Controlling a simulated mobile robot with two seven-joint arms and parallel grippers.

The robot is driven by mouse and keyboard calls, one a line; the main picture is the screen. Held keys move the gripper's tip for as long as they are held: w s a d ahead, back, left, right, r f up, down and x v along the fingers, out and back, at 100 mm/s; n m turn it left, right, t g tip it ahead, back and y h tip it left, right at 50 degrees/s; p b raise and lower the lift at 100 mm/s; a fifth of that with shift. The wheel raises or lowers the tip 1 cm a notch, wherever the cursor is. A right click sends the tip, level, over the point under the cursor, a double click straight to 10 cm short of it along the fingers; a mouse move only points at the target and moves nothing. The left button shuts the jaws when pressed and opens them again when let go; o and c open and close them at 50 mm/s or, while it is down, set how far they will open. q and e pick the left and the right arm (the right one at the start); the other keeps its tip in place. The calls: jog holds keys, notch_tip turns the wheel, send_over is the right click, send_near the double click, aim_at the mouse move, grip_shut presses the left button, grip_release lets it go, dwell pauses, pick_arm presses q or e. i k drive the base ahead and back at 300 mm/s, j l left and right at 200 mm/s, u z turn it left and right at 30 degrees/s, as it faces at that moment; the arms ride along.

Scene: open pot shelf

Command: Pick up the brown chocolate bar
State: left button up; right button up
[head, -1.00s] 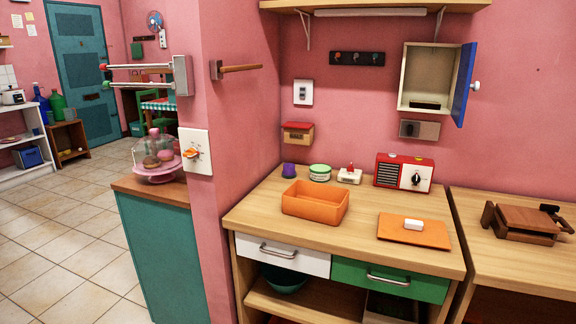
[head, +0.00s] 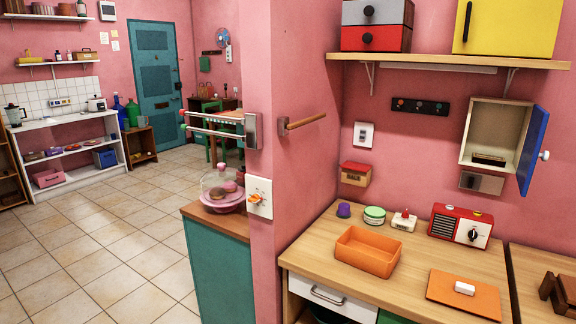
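No thing in the head view is clearly a brown chocolate bar. A small, dark, flat-looking block (head: 489,159) lies on the floor of the open wall cabinet (head: 468,135); it is too small to tell what it is. Neither of my grippers is in view.
The cabinet's blue door (head: 533,150) stands open to the right. Below, a wooden counter (head: 400,278) holds an orange tray (head: 366,262), a red radio (head: 447,224) and an orange board (head: 452,295) with a white block. A pink wall end (head: 290,180) stands left of it. Tiled floor (head: 130,255) is open at left.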

aim_at(478, 157)
jog(key=k+l+z, duration=0.15)
jog(key=l+z, duration=0.15)
jog(key=l, duration=0.65)
jog(key=k+l+z, duration=0.1)
jog(key=l+z, duration=0.2)
jog(key=l, duration=0.7)
